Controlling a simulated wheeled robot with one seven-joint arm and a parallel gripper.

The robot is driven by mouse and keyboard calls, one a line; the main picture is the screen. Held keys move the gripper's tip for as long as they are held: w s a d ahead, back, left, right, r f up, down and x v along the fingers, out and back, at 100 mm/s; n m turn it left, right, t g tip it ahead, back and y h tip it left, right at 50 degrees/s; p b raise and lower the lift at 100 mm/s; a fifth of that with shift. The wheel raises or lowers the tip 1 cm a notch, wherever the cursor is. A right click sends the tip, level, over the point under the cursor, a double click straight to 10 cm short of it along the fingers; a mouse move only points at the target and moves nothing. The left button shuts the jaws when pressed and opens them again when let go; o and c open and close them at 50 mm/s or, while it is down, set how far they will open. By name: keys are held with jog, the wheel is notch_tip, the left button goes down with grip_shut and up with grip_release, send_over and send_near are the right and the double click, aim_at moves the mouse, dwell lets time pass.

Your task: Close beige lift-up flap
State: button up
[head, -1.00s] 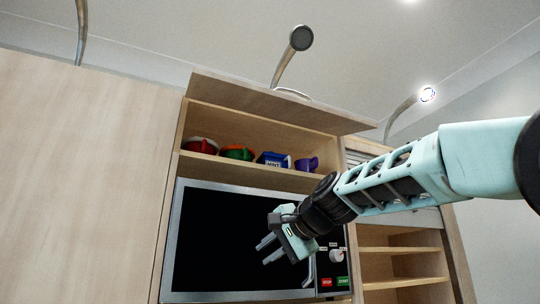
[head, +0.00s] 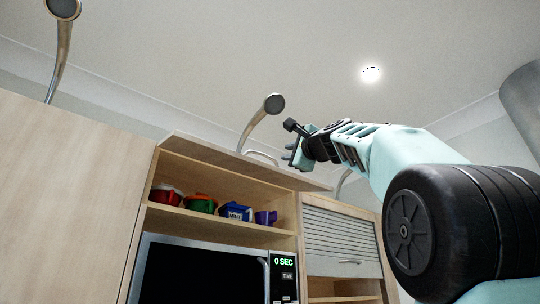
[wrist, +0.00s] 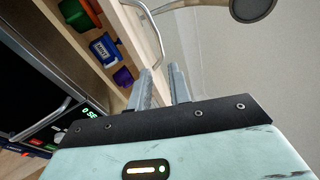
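The beige lift-up flap (head: 235,163) is raised, sticking out above the open cupboard compartment in the head view. Its curved metal handle (head: 262,156) shows behind its front edge. In the wrist view, the flap (wrist: 146,42) is a pale strip ahead of my fingers, with the handle (wrist: 154,22) beyond. My gripper (head: 289,153) is above the right part of the flap in the head view. In the wrist view its two fingers (wrist: 162,86) are apart with nothing visible between them. Whether the left finger touches the flap is unclear.
Red, green, blue and purple items (head: 236,211) stand on the shelf under the flap. A microwave (head: 200,270) sits below. A roller shutter (head: 338,240) is to the right. Curved lamps (head: 272,104) rise above the cabinets, one near my gripper.

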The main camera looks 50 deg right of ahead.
aim_at(269, 157)
jog(key=p+x, duration=0.6)
jog(key=x, duration=0.6)
jog(key=shift+d, duration=0.1)
jog(key=shift+f, duration=0.1)
grip_shut()
